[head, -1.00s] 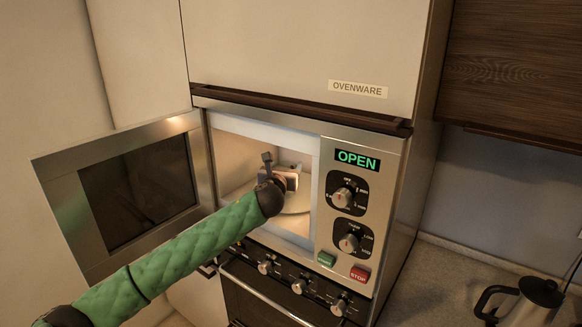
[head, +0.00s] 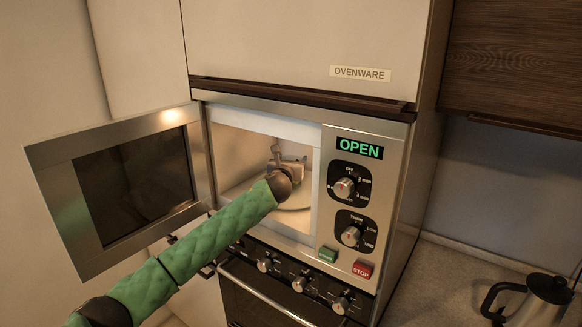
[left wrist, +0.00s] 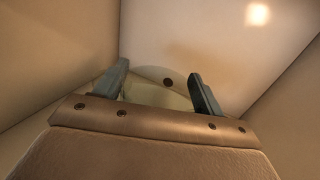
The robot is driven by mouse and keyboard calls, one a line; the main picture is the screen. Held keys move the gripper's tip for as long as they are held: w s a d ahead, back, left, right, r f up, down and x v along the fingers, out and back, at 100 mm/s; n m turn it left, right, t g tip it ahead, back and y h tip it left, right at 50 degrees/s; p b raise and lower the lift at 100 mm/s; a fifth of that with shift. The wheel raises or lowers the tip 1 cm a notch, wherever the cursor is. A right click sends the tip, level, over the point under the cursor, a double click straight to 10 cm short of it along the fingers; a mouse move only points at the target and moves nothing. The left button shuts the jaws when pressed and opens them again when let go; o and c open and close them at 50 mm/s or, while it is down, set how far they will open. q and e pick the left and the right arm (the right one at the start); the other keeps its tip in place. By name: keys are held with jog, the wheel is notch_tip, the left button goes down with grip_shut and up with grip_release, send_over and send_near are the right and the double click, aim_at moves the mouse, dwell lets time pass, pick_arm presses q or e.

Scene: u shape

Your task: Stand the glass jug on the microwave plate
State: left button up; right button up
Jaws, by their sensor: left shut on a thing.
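The microwave plate (head: 296,199) is a pale round disc on the floor of the lit, open microwave. My left gripper (head: 281,160) is inside the cavity, above the plate. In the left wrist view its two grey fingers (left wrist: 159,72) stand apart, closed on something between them. That is a pale, see-through shape, which I take to be the glass jug (left wrist: 156,94). Its outline is faint, and in the head view I cannot make it out behind the gripper. I cannot tell whether its base touches the plate. My right gripper is not in view.
The microwave door (head: 130,185) is swung wide open to the left, and my left arm passes in front of it. The control panel (head: 352,215) borders the opening on the right. A kettle (head: 535,300) stands on the counter at lower right.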

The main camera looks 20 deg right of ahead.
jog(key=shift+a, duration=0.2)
pick_arm(q)
jog(key=shift+f, duration=0.1)
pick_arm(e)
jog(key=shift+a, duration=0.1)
pick_arm(q)
jog(key=o, duration=1.7)
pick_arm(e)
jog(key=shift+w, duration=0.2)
